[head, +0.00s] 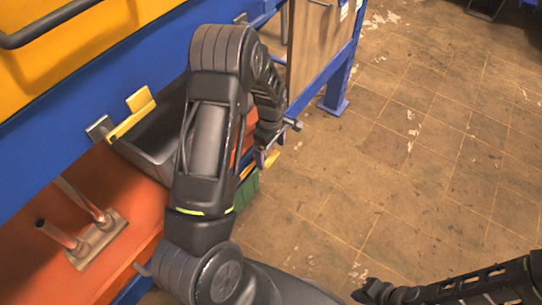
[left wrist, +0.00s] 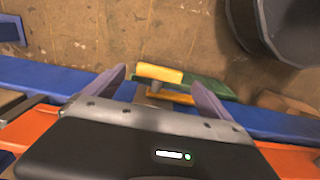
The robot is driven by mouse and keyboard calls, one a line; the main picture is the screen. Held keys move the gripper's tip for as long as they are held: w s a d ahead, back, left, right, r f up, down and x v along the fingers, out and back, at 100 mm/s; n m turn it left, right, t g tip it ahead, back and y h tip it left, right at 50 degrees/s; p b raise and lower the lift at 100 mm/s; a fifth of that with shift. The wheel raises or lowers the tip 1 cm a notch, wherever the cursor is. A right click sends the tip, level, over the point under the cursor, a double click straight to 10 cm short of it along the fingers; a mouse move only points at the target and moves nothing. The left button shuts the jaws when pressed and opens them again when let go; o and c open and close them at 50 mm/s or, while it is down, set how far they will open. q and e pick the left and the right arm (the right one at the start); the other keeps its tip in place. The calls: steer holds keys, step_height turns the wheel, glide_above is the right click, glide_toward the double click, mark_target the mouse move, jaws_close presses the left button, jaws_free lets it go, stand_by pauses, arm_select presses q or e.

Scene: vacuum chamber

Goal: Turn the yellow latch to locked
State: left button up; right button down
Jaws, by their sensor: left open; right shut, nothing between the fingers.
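A yellow latch piece (left wrist: 160,74) with a short grey shaft shows between the fingertips of my left gripper (left wrist: 156,78) in the left wrist view. A flat yellow part (left wrist: 170,95) lies just below it. My left gripper is open, its fingers on either side of the yellow piece; I cannot tell whether they touch it. In the head view my left gripper (head: 268,150) is beside a yellow part (head: 262,164), mostly hidden by my arm. Another yellow latch-like piece (head: 133,114) sits on the blue beam at left. My right gripper (head: 370,292) is shut and empty, low over the floor.
A blue beam (head: 60,130) and yellow panel (head: 60,60) fill the upper left. An orange surface (head: 110,180) carries a metal bracket with two pipes (head: 95,240). A green part (head: 246,190) is below my left gripper. Tiled floor (head: 400,150) is open at right.

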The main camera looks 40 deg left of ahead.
arm_select(q)
steer(key=shift+f, duration=1.4)
jaws_close()
